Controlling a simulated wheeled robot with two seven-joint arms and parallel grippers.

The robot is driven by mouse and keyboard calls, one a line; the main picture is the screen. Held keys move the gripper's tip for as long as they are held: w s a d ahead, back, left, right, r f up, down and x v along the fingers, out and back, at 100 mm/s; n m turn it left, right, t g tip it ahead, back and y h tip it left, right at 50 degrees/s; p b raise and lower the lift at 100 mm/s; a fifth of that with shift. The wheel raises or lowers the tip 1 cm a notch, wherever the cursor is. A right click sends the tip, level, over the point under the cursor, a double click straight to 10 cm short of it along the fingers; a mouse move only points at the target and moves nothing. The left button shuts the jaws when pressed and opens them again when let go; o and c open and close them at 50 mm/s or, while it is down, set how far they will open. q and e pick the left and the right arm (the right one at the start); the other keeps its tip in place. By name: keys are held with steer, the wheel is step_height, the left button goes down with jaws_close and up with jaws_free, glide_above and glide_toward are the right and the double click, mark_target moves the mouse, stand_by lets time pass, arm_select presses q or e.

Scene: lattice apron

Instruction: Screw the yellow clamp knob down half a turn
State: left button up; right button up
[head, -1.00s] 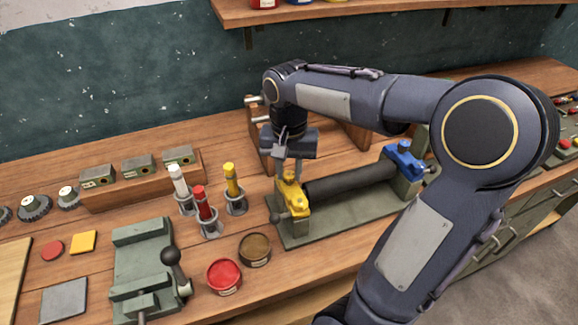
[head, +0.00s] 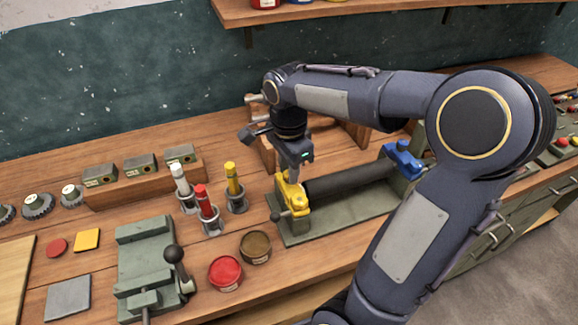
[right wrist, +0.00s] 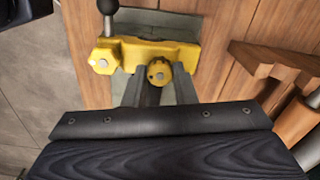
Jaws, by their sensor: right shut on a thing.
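The yellow clamp (head: 297,204) sits at the left end of a grey-green fixture (head: 331,225) on the bench. In the right wrist view the yellow clamp knob (right wrist: 158,73) is round and notched, with a grey centre, and stands on the yellow clamp body (right wrist: 190,54). My right gripper (head: 291,176) points down over the clamp. In the right wrist view its two fingers (right wrist: 158,82) are shut on the knob, one on each side. In the head view the fingers partly hide the knob. My left gripper is not in view.
A black cylinder (head: 348,182) runs from the yellow clamp to a blue clamp (head: 403,158). Red, white and yellow markers (head: 205,200) in holders stand close to the left. Open red (head: 225,271) and brown (head: 256,246) tins and a green vise (head: 146,253) are in front.

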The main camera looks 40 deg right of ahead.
steer(key=shift+m, duration=1)
steer(key=o, duration=1)
steer(key=shift+r, duration=0.1)
step_height(320, 180, up, 8)
steer(key=shift+f, duration=0.15)
